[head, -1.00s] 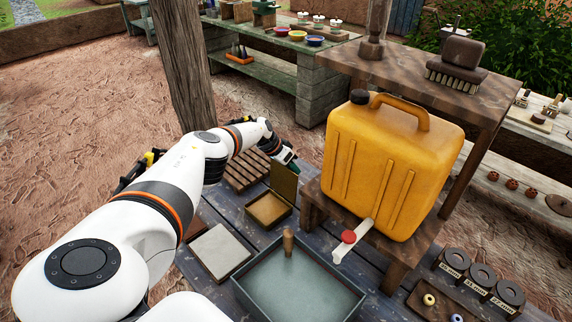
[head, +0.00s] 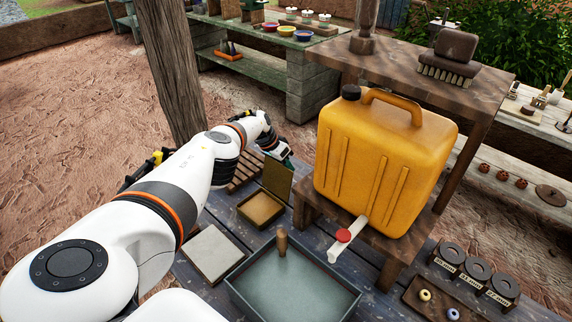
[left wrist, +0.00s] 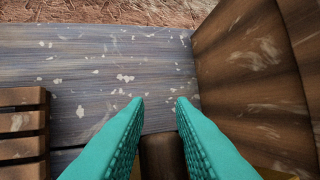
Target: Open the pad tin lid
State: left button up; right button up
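The pad tin (head: 245,222) is a small brown-yellow box on the dark plank table. Its lid (head: 278,180) stands up steeply at the tin's back edge, so the tin is open and its yellowish inside shows. My left gripper (head: 287,158) is just behind the raised lid, its fingertips mostly hidden in the head view. In the left wrist view, its teal fingers (left wrist: 162,100) are apart. A dark brown rounded piece (left wrist: 163,155) shows between and below them, with no clear grip on it. A scuffed brown panel, possibly the lid, rises close at right. My right gripper is out of view.
A slatted wooden rack (head: 245,172) lies left of the tin. A pale slab (head: 213,253) and a grey-green tray (head: 290,290) lie in front. A yellow jerrycan (head: 380,165) on a wooden stand (head: 395,250) rises close at right.

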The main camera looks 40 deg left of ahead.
aim_at(269, 177)
pick_arm(q)
jog(key=o, duration=0.3)
jog(key=shift+s+f, duration=0.2)
jog(key=shift+f, duration=0.15)
jog(key=shift+o, duration=0.2)
jog(key=shift+w+r, duration=0.1)
jog(key=shift+a+r+p, duration=0.1)
jog(key=shift+r+p, duration=0.35)
jog(key=shift+p, duration=0.1)
jog(key=p+v, duration=0.7)
jog(key=v, duration=0.2)
jog(key=shift+a+p, duration=0.1)
jog(key=shift+p, duration=0.3)
jog(key=shift+v, duration=1.05)
jog(key=shift+f, duration=0.1)
